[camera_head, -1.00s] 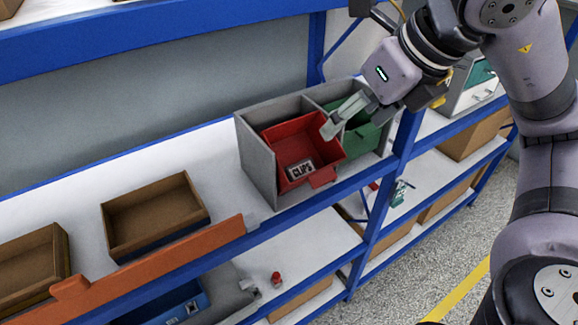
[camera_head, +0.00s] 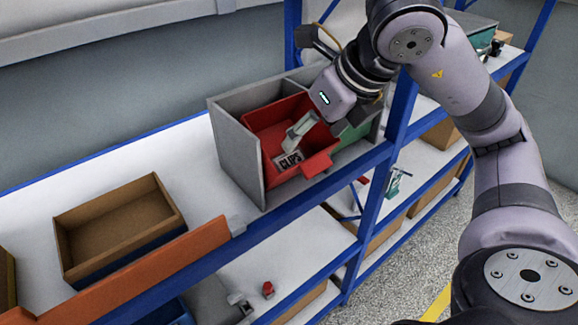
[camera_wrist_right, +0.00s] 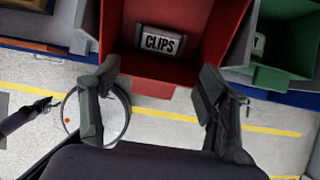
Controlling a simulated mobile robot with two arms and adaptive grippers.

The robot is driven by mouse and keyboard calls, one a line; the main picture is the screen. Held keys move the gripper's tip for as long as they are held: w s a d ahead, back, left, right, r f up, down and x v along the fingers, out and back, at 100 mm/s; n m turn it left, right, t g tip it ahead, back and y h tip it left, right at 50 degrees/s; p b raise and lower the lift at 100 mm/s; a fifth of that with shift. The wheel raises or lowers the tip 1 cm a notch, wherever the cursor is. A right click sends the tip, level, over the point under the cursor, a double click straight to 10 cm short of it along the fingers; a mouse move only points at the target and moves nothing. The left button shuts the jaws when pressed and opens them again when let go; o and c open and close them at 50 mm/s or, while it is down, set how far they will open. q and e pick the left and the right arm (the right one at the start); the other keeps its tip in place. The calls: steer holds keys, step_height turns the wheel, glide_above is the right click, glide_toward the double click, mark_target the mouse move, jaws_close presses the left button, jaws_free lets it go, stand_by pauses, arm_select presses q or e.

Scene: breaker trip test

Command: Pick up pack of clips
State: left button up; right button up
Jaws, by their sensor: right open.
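The pack of clips (camera_head: 289,160) is a small grey and white block with a black "CLIPS" label. It lies in the red bin (camera_head: 322,160); in the right wrist view the pack (camera_wrist_right: 161,43) shows near the top middle, inside the red bin (camera_wrist_right: 213,30). My right gripper (camera_head: 296,138) reaches over the red bin, close above the pack in the head view. In the right wrist view my right gripper (camera_wrist_right: 157,78) is open and empty, its fingers spread to either side below the pack.
The red bin sits in a grey divided holder (camera_head: 237,150). A green bin (camera_head: 356,138) stands just right of it. A brown open box (camera_head: 120,225) and an orange strip (camera_head: 145,270) are to the left. White shelf space (camera_head: 175,150) between is clear. Blue uprights stand close right.

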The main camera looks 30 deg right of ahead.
mark_target(290, 160)
steer(key=x, duration=1.1)
steer(key=shift+w+f, duration=0.15)
steer(key=c, duration=0.9)
